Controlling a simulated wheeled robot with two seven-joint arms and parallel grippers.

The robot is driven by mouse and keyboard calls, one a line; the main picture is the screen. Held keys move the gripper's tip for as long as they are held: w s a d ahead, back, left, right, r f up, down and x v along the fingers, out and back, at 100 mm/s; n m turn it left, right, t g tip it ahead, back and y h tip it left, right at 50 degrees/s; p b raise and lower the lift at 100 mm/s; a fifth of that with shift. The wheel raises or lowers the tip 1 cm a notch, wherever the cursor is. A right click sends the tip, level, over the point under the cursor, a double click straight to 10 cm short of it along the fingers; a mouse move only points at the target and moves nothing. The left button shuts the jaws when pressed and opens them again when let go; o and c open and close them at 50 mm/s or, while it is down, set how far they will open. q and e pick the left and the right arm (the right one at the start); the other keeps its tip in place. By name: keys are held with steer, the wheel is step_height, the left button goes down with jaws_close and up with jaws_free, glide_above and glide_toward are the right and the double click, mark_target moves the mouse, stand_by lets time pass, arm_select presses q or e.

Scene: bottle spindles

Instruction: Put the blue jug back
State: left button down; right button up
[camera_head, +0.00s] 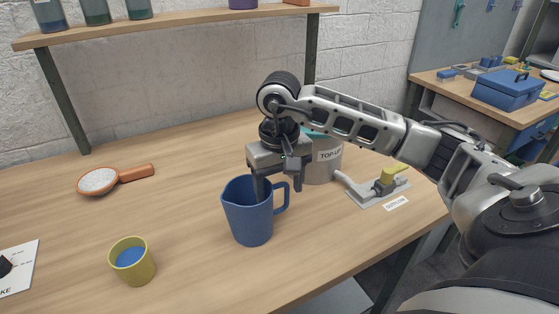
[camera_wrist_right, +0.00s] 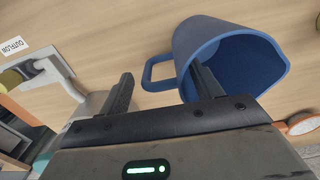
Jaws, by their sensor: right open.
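The blue jug (camera_head: 248,222) stands upright on the wooden table, its handle to the right; it also shows in the right wrist view (camera_wrist_right: 195,45). My right gripper (camera_head: 278,190) is over the jug, pointing down. Its jaws are open. One finger is at the jug's mouth, the other is outside, beyond the handle side, so the handle lies between them in the right wrist view (camera_wrist_right: 160,75). I cannot tell whether either finger touches the jug. The inside looks blue; I cannot tell if it holds anything. My left gripper is not in view.
A yellow cup (camera_head: 143,271) with blue contents stands left of the jug. A scoop (camera_head: 135,173) of white grains lies behind it. A "TOP-UP" container (camera_head: 325,170) and a yellow-handled valve (camera_head: 388,178) are right. A shelf (camera_head: 180,17) holds bottles.

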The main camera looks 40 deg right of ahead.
arm_select(q)
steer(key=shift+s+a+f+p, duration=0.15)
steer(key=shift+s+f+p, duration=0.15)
steer(key=shift+p, duration=0.1)
arm_select(e)
step_height(320, 180, up, 11)
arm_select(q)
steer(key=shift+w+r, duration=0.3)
arm_select(e)
steer(key=shift+s+f, duration=0.1)
